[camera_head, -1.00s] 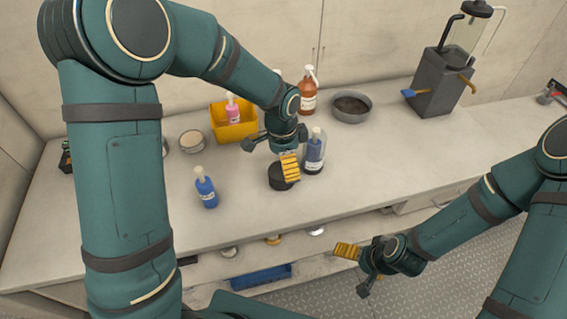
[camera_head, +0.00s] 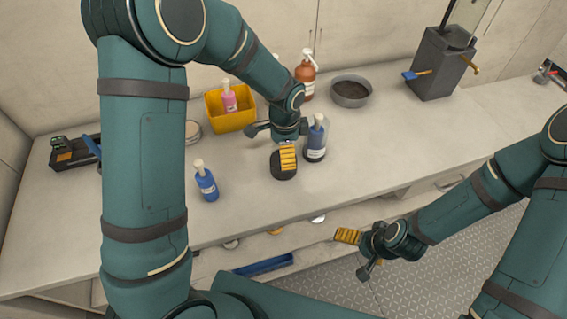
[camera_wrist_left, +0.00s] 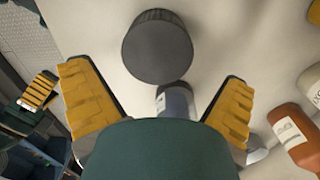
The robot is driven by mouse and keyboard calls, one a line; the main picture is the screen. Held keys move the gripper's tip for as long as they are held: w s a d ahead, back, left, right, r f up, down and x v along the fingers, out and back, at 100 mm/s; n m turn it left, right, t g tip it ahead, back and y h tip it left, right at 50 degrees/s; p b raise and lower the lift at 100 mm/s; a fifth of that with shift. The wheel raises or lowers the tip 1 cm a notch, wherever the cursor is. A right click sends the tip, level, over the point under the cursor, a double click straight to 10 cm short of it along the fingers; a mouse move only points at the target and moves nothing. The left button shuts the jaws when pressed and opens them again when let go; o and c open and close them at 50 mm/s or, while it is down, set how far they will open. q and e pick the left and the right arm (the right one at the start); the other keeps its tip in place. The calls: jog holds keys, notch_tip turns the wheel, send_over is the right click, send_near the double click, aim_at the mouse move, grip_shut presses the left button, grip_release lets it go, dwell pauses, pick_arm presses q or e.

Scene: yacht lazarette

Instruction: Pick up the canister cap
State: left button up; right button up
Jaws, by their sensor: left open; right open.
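The canister cap (camera_head: 279,170) is a dark, round, short cylinder on the bench top. In the left wrist view the cap (camera_wrist_left: 157,47) shows ahead of the fingers, near the top centre. My left gripper (camera_head: 288,157) is above the cap, its yellow finger covering part of it in the head view. In the left wrist view its two yellow fingers (camera_wrist_left: 155,82) are spread wide with nothing between the pads. Whether a finger touches the cap cannot be told. My right gripper (camera_head: 355,256) is open and empty in front of the bench edge.
A blue-filled bottle (camera_head: 316,142) stands close to the cap's right. Another blue bottle (camera_head: 207,185) stands to its left. Behind are a yellow bin (camera_head: 232,122) with a pink bottle, a brown bottle (camera_head: 305,75) and a grey bowl (camera_head: 351,91).

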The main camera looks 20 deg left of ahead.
pick_arm(q)
jog(key=shift+s+d+f+b, duration=0.1)
jog(key=shift+f+b, duration=0.1)
jog(key=shift+f, duration=1.2)
jog(key=shift+s+f+b, duration=0.1)
jog(key=shift+f+b, duration=0.05)
jog(key=shift+f, duration=1.2)
jog(key=shift+c, duration=0.3)
jog(key=c, duration=0.8)
